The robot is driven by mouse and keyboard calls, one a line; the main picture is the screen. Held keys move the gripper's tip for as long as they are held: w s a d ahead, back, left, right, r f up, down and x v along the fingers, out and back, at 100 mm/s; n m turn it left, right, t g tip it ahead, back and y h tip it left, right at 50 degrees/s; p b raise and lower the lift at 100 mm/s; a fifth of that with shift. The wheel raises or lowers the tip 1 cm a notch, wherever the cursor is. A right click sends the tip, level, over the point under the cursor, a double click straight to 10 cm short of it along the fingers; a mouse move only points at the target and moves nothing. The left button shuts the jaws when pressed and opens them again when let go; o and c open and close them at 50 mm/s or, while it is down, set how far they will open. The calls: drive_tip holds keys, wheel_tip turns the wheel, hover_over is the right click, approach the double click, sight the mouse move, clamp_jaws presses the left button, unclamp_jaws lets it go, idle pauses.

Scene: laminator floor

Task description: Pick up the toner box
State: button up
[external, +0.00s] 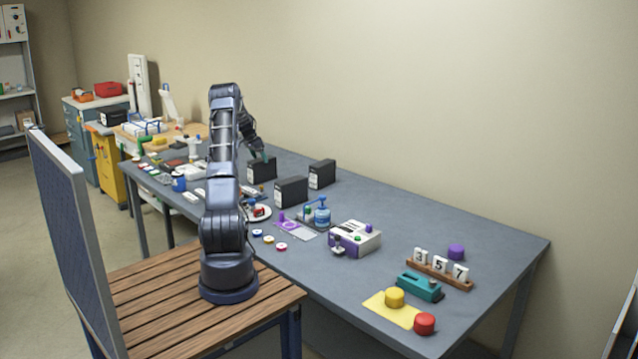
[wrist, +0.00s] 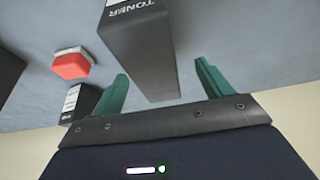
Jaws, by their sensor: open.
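A black toner box (wrist: 148,55) with a white label reading "TONER" stands in the wrist view, its lower part reaching between my two teal fingers. My gripper (wrist: 162,72) is open, with one finger on each side of the box and visible gaps beside it. In the external view my gripper (external: 259,154) is at the top of the leftmost black box (external: 262,171) on the grey table. Whether the fingers touch that box is too small to tell there.
Two similar black boxes, one in front (external: 290,192) and one behind (external: 322,174), stand to the right. A red button-like object (wrist: 71,64) and another labelled dark box (wrist: 79,103) show in the wrist view. The wall runs behind the table.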

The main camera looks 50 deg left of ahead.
sight(263, 165)
drive_tip(key=shift+d+x, duration=0.2)
drive_tip(key=shift+x, duration=1.1)
drive_tip(key=shift+d+x, duration=0.15)
drive_tip(key=shift+x, duration=1.1)
drive_tip(key=shift+f, duration=0.3)
drive_tip(key=shift+c, duration=0.5)
drive_tip(key=c, duration=1.1)
drive_tip(key=shift+r, duration=0.1)
drive_tip(key=shift+c, duration=1)
